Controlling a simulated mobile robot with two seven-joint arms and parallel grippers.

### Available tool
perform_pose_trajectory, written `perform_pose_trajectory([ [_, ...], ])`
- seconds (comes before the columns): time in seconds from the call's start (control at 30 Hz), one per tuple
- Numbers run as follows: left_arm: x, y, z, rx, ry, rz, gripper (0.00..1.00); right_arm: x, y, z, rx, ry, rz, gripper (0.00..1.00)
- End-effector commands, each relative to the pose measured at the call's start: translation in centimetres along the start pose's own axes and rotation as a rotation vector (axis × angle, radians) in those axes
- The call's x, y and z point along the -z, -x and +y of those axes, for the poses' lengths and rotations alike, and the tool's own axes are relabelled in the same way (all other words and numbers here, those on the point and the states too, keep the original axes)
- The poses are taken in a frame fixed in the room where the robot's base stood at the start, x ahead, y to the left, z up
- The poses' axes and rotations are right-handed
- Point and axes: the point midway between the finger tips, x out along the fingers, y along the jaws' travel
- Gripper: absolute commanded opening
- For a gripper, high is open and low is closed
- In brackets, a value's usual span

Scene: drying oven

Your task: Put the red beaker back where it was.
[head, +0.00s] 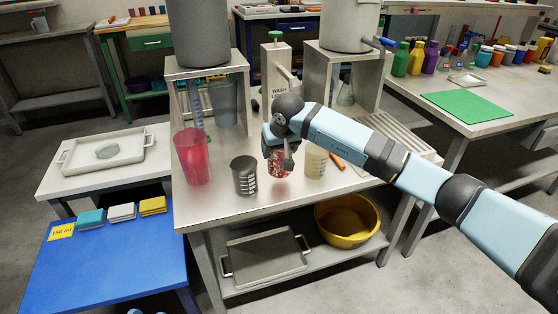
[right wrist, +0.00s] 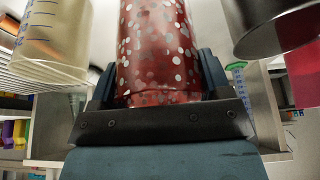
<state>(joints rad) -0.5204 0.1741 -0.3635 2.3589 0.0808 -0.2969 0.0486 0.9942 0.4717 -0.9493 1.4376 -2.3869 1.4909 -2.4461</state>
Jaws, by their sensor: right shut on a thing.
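A red beaker with white spots (head: 279,166) is between the fingers of my right gripper (head: 280,150), over the metal bench (head: 215,205). In the right wrist view the spotted beaker (right wrist: 158,45) fills the space between the two dark fingers. I cannot tell whether its base touches the bench. A dark grey beaker (head: 244,177) stands to its left and a cloudy, cream-coloured beaker (head: 315,162) to its right. A tall, plain pinkish-red beaker (head: 190,157) stands further left.
Metal stands (head: 207,68) carrying grey vessels and a wash station (head: 277,85) are behind the beakers. An orange-red stick (head: 338,162) lies right of the cream beaker. The bench front is clear. A yellow bowl (head: 347,222) and grey tray (head: 265,258) are on the lower shelf.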

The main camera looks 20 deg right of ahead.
Motion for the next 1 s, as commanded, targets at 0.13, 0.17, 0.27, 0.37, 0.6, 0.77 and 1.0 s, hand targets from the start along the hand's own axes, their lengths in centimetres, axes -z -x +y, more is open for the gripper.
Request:
perform_pose_trajectory([
  [0.13,-0.2,0.0,0.2,-0.009,0.007,0.02,0.43,-1.1,-2.4,-0.1,0.002,0.001,-0.004,0.37],
  [0.17,-0.1,0.0,0.2,-0.012,0.009,0.028,0.43,-1.2,-2.7,-0.1,0.002,0.001,-0.003,0.37],
  [0.27,0.7,0.0,0.5,-0.021,0.009,0.057,0.43,-1.4,-3.3,-0.1,0.002,0.0,-0.001,0.37],
  [0.37,1.4,0.1,0.6,-0.026,0.005,0.07,0.43,-1.4,-3.3,0.0,0.001,0.0,0.0,0.37],
  [0.6,1.2,0.1,0.5,-0.028,0.004,0.071,0.43,-1.5,-3.6,0.0,0.0,0.001,0.0,0.37],
  [0.77,1.4,0.0,0.6,-0.031,0.006,0.079,0.43,-1.5,-3.6,0.0,0.0,0.001,-0.001,0.96],
  [1.0,1.6,-0.2,0.7,-0.027,0.012,0.084,0.43,-1.5,-3.5,-0.1,0.0,0.001,-0.001,0.96],
])
